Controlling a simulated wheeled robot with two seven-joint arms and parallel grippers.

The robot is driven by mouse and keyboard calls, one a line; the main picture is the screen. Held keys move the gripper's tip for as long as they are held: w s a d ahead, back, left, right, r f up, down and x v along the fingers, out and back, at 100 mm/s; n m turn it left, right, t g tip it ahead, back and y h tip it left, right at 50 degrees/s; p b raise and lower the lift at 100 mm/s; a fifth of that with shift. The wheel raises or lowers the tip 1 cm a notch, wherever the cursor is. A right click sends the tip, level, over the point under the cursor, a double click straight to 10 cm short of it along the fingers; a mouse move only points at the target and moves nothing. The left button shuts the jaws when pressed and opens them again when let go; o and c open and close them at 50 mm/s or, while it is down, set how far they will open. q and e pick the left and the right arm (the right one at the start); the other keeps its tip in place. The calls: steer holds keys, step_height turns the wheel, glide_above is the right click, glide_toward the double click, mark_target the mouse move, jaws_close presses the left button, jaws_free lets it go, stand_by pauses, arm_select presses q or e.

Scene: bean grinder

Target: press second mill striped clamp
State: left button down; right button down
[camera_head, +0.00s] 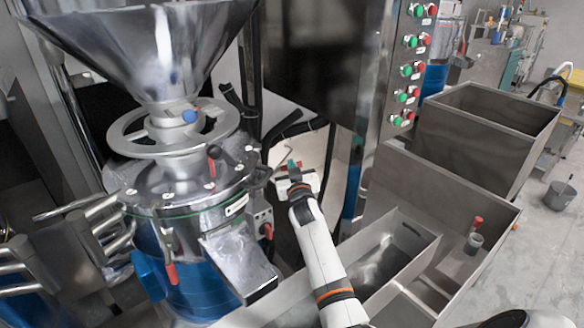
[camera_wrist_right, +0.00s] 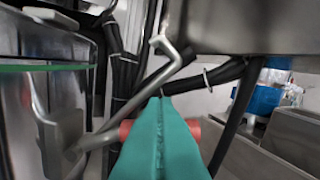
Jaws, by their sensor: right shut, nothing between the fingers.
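The mill in front has a steel funnel (camera_head: 150,50), a handwheel (camera_head: 172,128) and a blue body (camera_head: 200,290). Red-handled levers (camera_head: 170,272) show on its side. A bent metal lever (camera_wrist_right: 172,62) rises from a bracket (camera_wrist_right: 60,140) beside the mill in the right wrist view. Its hooked end also shows faintly in the head view. I cannot make out stripes on any clamp. My right gripper (camera_head: 291,165) is at the mill's right side, with its teal fingers (camera_wrist_right: 160,140) shut and empty. Their tips appear just below the lever's bend; contact cannot be told. My left gripper is out of view.
A control cabinet with green and red buttons (camera_head: 408,70) stands behind the gripper. Steel bins (camera_head: 480,150) and a trough (camera_head: 420,262) fill the right side. Black hoses (camera_wrist_right: 125,75) run behind the lever. A discharge chute (camera_head: 238,258) juts out beside my right arm.

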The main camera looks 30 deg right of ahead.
steer(key=shift+f, duration=0.1)
stand_by(0.3)
steer(key=shift+d+f+m, duration=0.15)
steer(key=shift+m, duration=0.15)
